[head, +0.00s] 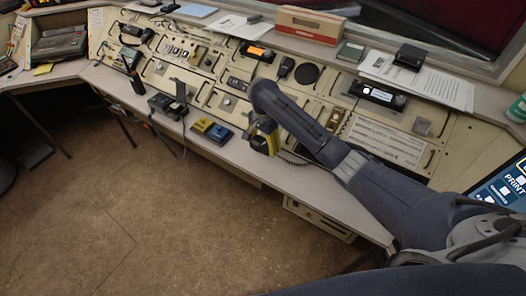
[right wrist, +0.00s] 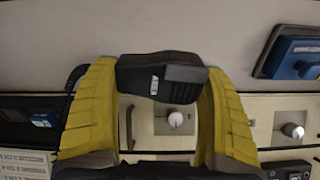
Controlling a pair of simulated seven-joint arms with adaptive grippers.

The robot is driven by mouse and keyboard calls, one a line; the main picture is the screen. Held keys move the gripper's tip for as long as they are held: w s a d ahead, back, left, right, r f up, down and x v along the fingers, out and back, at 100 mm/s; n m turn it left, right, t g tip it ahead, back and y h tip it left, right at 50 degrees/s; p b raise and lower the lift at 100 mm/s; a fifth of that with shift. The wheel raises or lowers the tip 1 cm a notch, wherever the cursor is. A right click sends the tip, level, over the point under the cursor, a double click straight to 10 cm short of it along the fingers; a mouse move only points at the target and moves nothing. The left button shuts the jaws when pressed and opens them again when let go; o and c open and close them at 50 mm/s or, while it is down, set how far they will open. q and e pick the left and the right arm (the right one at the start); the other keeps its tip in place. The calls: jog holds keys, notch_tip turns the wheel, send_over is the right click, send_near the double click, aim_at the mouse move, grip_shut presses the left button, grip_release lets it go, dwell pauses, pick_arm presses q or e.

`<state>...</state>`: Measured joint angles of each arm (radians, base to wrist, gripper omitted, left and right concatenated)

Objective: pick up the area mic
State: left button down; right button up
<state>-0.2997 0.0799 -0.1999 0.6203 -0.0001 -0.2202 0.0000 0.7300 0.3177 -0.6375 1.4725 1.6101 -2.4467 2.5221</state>
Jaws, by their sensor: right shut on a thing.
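My right gripper (head: 264,143) reaches down to the front ledge of the console, below the middle of the panel. In the right wrist view its two yellow fingers (right wrist: 157,90) are shut on a black, blocky thing with a small white label, apparently the area mic (right wrist: 185,85). The mic sits between the fingertips, over the pale ledge; whether it touches the ledge I cannot tell. In the head view the gripper and arm mostly hide it. My left gripper is not in view.
A yellow box (head: 202,125) and a blue box (head: 220,134) lie on the ledge left of the gripper. A black desk unit (head: 167,106) stands farther left. White knobs (right wrist: 176,119) sit on the panel close behind the fingers. The ledge (head: 310,187) to the right is clear.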

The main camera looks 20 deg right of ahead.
notch_tip(320, 180, up, 14)
jog(key=s+a+n, duration=0.5)
jog(key=s+n, duration=0.3)
jog(key=s, duration=0.2)
jog(key=s+d+n, duration=0.3)
jog(key=s, duration=0.3)
jog(key=m, duration=1.1)
send_over(263, 142)
